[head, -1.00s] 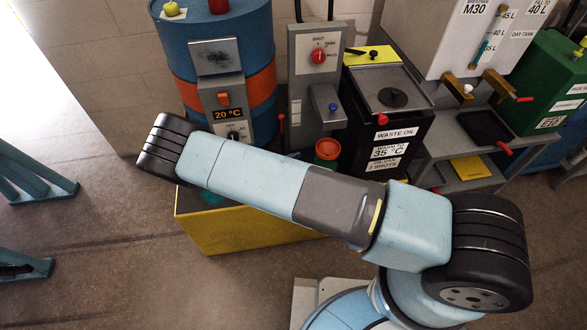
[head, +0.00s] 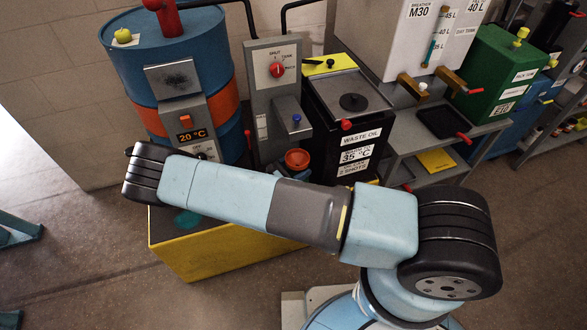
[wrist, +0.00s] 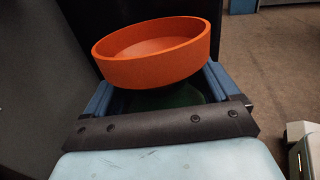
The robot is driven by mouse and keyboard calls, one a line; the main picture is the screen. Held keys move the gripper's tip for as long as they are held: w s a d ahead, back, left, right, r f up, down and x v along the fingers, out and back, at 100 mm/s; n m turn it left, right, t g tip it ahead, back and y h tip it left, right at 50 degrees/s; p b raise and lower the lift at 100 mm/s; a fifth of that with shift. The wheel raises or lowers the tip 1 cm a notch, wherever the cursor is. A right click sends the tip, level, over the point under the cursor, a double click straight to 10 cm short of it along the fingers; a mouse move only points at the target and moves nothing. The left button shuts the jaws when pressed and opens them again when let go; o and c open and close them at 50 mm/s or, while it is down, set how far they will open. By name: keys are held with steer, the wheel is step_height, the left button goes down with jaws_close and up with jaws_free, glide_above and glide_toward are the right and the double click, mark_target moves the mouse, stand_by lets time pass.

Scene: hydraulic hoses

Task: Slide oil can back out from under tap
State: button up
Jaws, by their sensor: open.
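The oil can is seen as a wide orange rim (head: 297,158) over a mostly hidden body, low between the grey panel post and the black waste oil tank. In the head view my arm hides much of the gripper.
A yellow-sided bin (head: 215,248) stands in front, partly under my arm. A blue drum (head: 205,75) with an orange band is to the left. The black waste oil tank (head: 335,105) is close on the right. Open floor lies in front.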

steer(key=c, duration=1.2)
steer(key=shift+c, duration=0.2)
steer(key=shift+a, duration=0.1)
